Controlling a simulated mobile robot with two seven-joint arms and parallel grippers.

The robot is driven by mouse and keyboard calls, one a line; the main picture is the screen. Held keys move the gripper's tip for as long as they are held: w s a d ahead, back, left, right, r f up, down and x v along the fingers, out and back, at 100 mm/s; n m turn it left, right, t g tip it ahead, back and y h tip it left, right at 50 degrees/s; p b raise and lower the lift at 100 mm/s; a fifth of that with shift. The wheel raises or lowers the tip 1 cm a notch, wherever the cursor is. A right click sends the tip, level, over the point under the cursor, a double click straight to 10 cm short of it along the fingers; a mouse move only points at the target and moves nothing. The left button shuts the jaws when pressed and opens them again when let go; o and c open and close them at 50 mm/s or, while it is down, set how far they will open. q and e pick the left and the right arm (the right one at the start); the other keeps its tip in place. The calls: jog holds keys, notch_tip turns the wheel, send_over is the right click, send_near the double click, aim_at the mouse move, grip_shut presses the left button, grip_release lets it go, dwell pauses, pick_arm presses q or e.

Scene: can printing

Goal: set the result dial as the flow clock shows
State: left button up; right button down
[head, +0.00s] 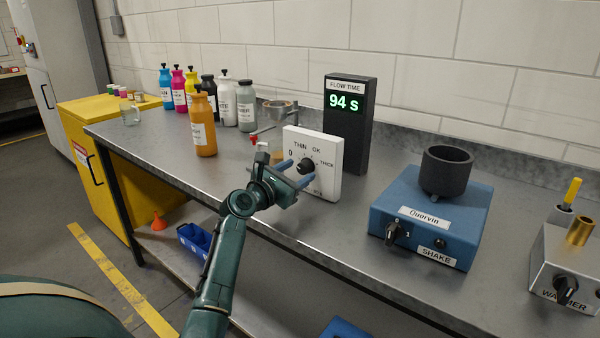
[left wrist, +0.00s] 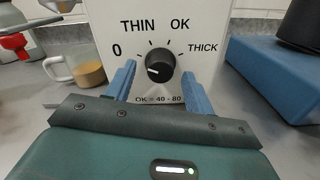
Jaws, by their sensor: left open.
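The flow clock (head: 346,105) is a tall dark box marked FLOW TIME that reads 94 s in green. The result dial (head: 328,185) is a white panel in front of it, marked 0, THIN, OK and THICK. In the left wrist view its black knob (left wrist: 160,66) has a white mark pointing left, a little below the 0 label. A line under it reads OK = 40 - 80. My left gripper (head: 295,173) is open in front of the panel, its blue fingers on either side of the knob. I cannot tell whether they touch it. My right gripper is out of view.
A blue shaker (head: 430,216) with a dark cup stands to the right, with a warmer (head: 566,268) beyond it. An orange bottle (head: 203,126) and several other bottles stand to the left. A glass mug (left wrist: 78,68) sits left of the dial. The bench front (head: 345,235) is clear.

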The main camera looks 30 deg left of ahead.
pick_arm(q)
jog(key=shift+w, duration=0.9)
jog(key=c, duration=1)
jog(key=shift+o, duration=0.2)
